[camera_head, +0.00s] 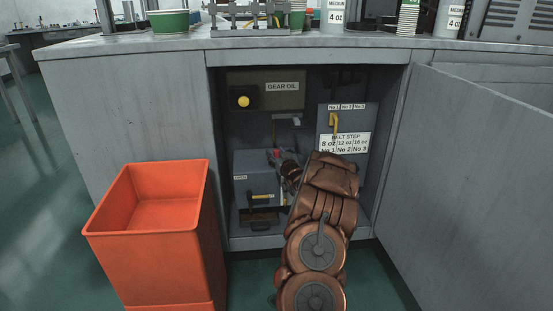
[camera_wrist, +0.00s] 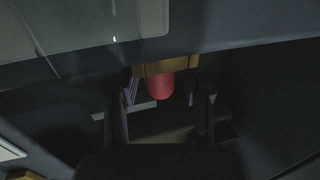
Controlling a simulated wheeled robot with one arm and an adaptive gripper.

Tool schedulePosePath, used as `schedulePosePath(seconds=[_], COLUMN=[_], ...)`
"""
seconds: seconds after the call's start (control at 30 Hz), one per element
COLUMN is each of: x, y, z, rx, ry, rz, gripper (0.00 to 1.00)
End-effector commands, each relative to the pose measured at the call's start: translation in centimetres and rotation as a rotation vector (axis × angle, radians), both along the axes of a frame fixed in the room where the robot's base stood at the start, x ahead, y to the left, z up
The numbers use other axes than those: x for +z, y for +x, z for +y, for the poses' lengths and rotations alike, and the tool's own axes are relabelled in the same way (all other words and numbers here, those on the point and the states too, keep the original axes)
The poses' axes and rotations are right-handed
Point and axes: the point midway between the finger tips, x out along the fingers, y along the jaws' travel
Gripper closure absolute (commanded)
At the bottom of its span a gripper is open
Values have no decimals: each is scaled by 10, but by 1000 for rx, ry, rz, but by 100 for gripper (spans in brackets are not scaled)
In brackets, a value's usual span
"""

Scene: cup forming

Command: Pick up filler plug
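A red rounded piece with a brass-coloured collar, which looks like the filler plug (camera_wrist: 160,86), is at the upper middle of the wrist view. My gripper (camera_wrist: 164,104) has its two dark fingers apart, one on each side of the red piece, with visible gaps. I cannot tell how far in depth the fingertips are from it. In the head view my gripper (camera_head: 284,165) is inside the open cabinet, beside the grey box (camera_head: 255,178). A small red spot shows there by the fingers, and my arm hides much of that area.
The cabinet holds a "GEAR OIL" panel (camera_head: 281,88) with a yellow knob and a "BELT STEP" panel (camera_head: 345,142) with a yellow handle. An orange bin (camera_head: 160,245) stands at the front left. The open cabinet door (camera_head: 475,190) bounds the right side.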

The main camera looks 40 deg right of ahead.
Motion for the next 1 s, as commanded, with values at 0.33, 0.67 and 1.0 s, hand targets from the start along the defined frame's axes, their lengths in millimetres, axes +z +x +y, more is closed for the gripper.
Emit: schedulePosePath(seconds=[0.33, 0.67, 1.0], x=[0, 0, 21], y=[0, 0, 0], z=[0, 0, 0], rx=[0, 0, 0], ry=[0, 0, -2], rz=[0, 0, -1], gripper=[91, 100, 100])
